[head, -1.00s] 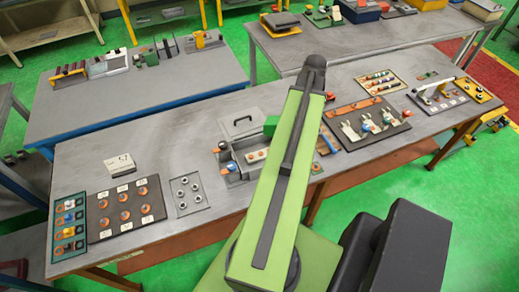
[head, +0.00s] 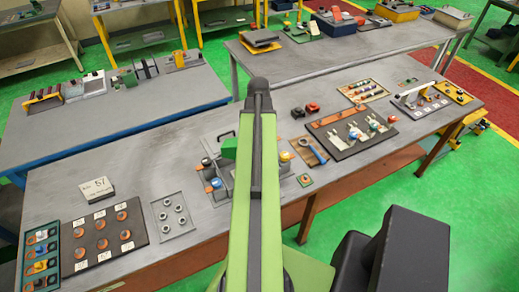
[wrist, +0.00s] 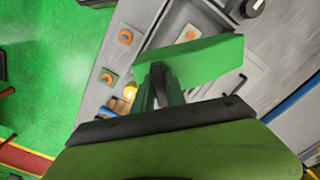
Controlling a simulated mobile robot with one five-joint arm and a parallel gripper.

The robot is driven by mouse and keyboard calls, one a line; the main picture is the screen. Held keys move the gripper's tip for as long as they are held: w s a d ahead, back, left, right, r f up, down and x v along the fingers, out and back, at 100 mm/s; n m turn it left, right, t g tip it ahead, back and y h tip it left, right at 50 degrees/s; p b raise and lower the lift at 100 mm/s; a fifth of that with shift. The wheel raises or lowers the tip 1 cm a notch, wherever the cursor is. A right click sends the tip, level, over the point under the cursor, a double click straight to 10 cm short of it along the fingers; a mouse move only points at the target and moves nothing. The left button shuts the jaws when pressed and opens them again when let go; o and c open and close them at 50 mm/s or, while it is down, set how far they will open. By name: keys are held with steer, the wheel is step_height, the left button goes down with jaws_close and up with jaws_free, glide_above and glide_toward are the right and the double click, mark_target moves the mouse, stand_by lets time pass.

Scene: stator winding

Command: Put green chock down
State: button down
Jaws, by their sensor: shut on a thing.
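The green chock (wrist: 190,62) is a plain block with a long flat face. In the wrist view it sits at the tip of my gripper (wrist: 160,85), which is shut on it. The chock looks held above the grey fixture; the exact gap cannot be told. In the head view the chock (head: 229,147) shows just left of my arm, over the grey fixture (head: 222,196) on the near bench. My gripper is hidden behind the arm there.
Copper rings (wrist: 126,37) and a yellow-orange piece (wrist: 130,92) lie near the chock. A black knob (wrist: 250,7) stands at the top. In the head view, a tray of grey rings (head: 172,216) lies left and a tool board (head: 350,130) right.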

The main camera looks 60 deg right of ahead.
steer(key=shift+f+b, duration=2.2)
steer(key=shift+b, duration=0.05)
steer(key=c, duration=1.4)
jaws_free()
steer(key=shift+r, duration=0.1)
steer(key=shift+o, duration=0.2)
steer(key=shift+r, duration=0.1)
step_height(320, 180, up, 12)
steer(key=p, duration=1.2)
steer(key=shift+r+p, duration=0.2)
steer(key=shift+p, duration=0.2)
steer(key=shift+f, duration=0.1)
